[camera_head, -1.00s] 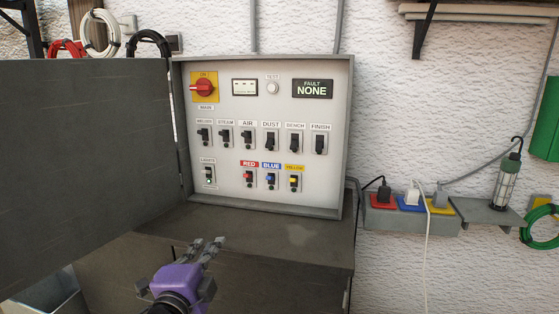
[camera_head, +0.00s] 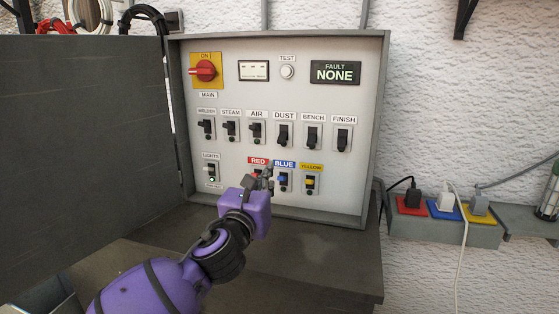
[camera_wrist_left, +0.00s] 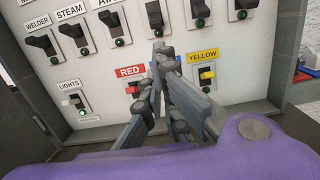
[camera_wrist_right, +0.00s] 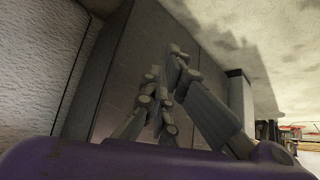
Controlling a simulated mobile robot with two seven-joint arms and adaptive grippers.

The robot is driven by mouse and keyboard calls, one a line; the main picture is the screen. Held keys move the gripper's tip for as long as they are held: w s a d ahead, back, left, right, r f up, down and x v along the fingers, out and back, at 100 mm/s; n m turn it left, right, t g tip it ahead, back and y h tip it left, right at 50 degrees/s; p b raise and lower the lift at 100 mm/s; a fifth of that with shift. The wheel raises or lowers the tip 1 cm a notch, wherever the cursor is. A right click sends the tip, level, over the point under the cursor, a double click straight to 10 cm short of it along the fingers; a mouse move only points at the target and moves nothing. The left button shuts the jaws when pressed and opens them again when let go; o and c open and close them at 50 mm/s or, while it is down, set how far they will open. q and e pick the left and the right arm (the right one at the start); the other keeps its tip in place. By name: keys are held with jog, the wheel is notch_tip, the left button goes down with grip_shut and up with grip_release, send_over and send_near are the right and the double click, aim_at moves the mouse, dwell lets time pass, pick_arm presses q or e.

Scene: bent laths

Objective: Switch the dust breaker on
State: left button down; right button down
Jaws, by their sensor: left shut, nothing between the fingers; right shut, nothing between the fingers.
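The dust breaker (camera_head: 283,135) is a black lever under the DUST label, fourth in the upper row of the grey panel (camera_head: 235,185). Its lever hangs lower than those of the welder, steam and air breakers. In the left wrist view the dust breaker (camera_wrist_left: 153,15) is at the top edge, its label out of frame. My left gripper (camera_head: 267,171) is shut and empty, in front of the RED and BLUE switches, below the dust breaker; its fingers (camera_wrist_left: 160,58) partly hide the blue switch. My right gripper (camera_wrist_right: 181,56) is shut and empty, before a dark flat surface.
The open cabinet door (camera_head: 85,150) stands at the left. A grey bench top (camera_head: 310,265) lies under the panel. A socket box (camera_head: 445,230) with plugs and cables is at the right. The fault display (camera_head: 335,72) reads NONE. The main switch (camera_head: 203,70) points to ON.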

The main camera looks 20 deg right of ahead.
pick_arm(q)
send_near(282, 152)
jog(key=b+x, duration=0.1)
jog(key=x, duration=0.4)
jog(key=shift+d, duration=0.2)
pick_arm(e)
jog(key=shift+w+a+f, duration=0.1)
jog(key=shift+w+f, duration=0.25)
jog(key=shift+w, duration=0.05)
jog(key=shift+r, duration=0.15)
